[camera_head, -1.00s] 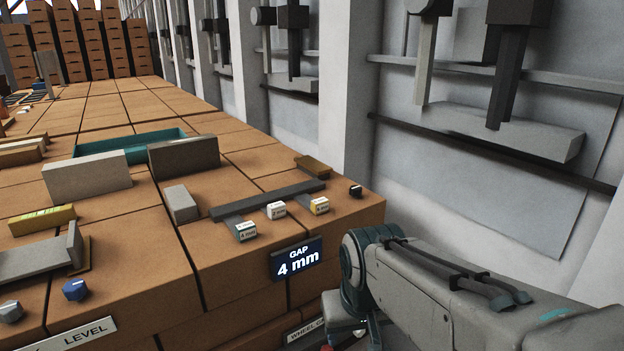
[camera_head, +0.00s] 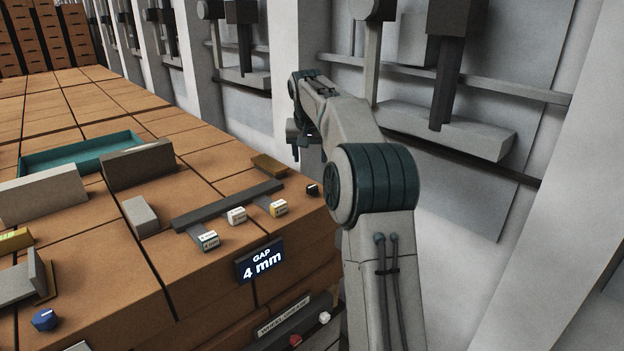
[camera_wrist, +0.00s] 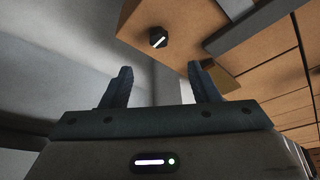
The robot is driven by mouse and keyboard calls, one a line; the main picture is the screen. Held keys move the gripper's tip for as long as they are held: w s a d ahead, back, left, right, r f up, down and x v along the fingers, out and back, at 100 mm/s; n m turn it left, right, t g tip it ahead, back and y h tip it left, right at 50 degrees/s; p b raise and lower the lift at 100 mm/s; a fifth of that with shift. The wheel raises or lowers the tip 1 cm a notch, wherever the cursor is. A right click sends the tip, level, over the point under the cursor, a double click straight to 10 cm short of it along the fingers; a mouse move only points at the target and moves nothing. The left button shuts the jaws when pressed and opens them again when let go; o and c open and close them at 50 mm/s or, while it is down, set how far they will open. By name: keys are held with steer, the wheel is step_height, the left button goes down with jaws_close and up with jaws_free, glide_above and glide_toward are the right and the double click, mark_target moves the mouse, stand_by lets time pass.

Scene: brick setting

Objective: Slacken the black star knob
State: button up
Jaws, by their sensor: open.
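A small black knob (camera_head: 312,189) with a white mark sits on the brick-coloured top near its right corner. In the wrist view the knob (camera_wrist: 158,37) shows at the upper middle, beyond the fingertips and apart from them. Its exact outline is too small to make out. My gripper (camera_head: 302,152) is above and slightly behind the knob in the head view, beside the corner. In the wrist view my gripper (camera_wrist: 160,74) is open, with nothing between its two dark fingers.
A grey bar (camera_head: 228,205) with white and yellow labelled blocks lies left of the knob. A brown block (camera_head: 268,165) is behind it. A "GAP 4 mm" sign (camera_head: 260,262) is on the front face. A blue knob (camera_head: 43,319) is at lower left. The wall (camera_head: 480,205) is close on the right.

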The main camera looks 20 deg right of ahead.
mark_target(312, 186)
steer(key=x, duration=0.4)
steer(key=p+x, duration=0.1)
steer(key=x, duration=0.4)
steer(key=p+x, duration=0.1)
steer(key=x, duration=0.4)
steer(key=shift+w+d+r, duration=0.15)
steer(key=shift+w+d, duration=0.1)
steer(key=shift+w, duration=0.15)
steer(key=c, duration=1)
